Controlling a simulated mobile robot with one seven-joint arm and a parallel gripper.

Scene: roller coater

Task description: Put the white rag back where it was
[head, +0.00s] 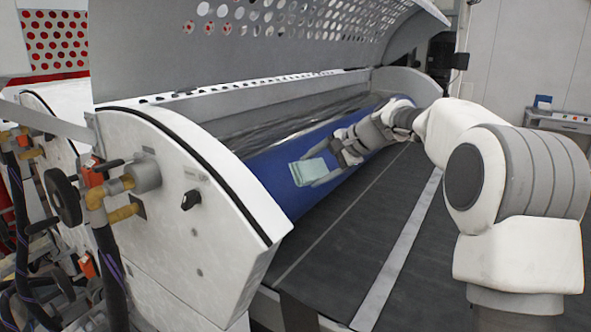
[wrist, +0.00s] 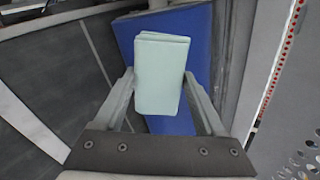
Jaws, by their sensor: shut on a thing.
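The white rag (head: 309,171) is a folded, pale greenish-white cloth. In the head view it is at my gripper's tip, in front of the blue roller (head: 272,176). In the wrist view the rag (wrist: 160,75) sits between the two fingers of my gripper (wrist: 160,92), with the blue roller (wrist: 197,45) behind it. My gripper (head: 318,170) is shut on the rag. I cannot tell whether the rag touches the roller.
The coater's white side panel (head: 200,190) with knobs and valves stands at the left. A raised perforated cover (head: 270,30) hangs above the roller. A dark conveyor belt (head: 350,235) lies below at the right and is clear. A small table (head: 562,122) stands far right.

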